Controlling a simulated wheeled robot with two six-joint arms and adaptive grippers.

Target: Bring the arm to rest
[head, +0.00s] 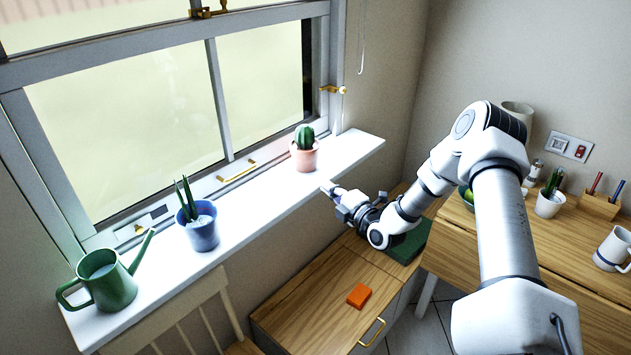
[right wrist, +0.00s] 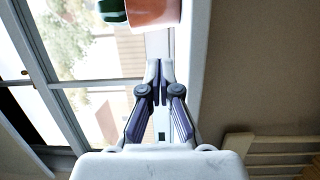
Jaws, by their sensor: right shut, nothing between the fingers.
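My right arm (head: 505,220) reaches in from the right side of the head view, bent at the elbow, toward the window sill. My right gripper (head: 328,187) is shut and empty at the front edge of the white sill, just below and right of the cactus in the pink pot (head: 304,158). In the right wrist view the shut fingertips (right wrist: 160,66) point at the sill, and the pink pot (right wrist: 153,12) shows at the top edge, apart from them. My left gripper is not in view.
On the sill (head: 262,202) stand a blue pot (head: 199,232) and a green watering can (head: 106,284). Below are a wooden cabinet top (head: 318,312) with an orange block (head: 359,296) and a dark green item (head: 410,243). A desk (head: 585,268) at right holds a mug (head: 612,250) and a white pot (head: 549,204).

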